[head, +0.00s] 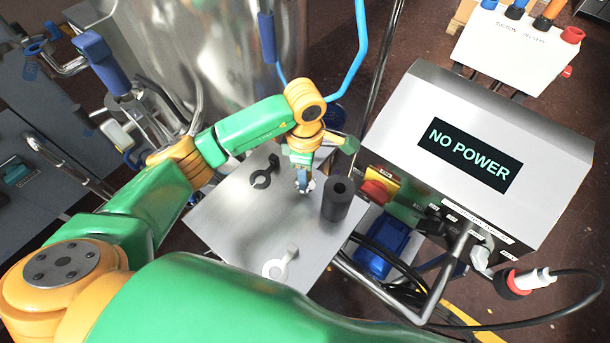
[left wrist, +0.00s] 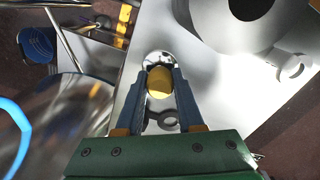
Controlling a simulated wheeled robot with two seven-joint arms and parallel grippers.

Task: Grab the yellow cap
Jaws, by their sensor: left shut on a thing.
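The yellow cap (left wrist: 159,84) sits between the two blue fingers of my left gripper (left wrist: 160,74) in the left wrist view. The fingers are shut on it from both sides. A shiny silver round piece (left wrist: 158,57) shows just beyond the cap; I cannot tell whether the two are joined. In the head view my left gripper (head: 304,180) points down close over the metal table, beside a dark cylinder. The cap is hidden there by the gripper. My right gripper is not in view.
The metal table (head: 225,220) carries a dark grey cylinder (head: 339,200) right of the gripper, a black wrench-like piece (head: 264,172) and a light one (head: 281,264). A control box (head: 480,110) reading "NO POWER" stands right. A shiny vessel (head: 215,50) stands behind.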

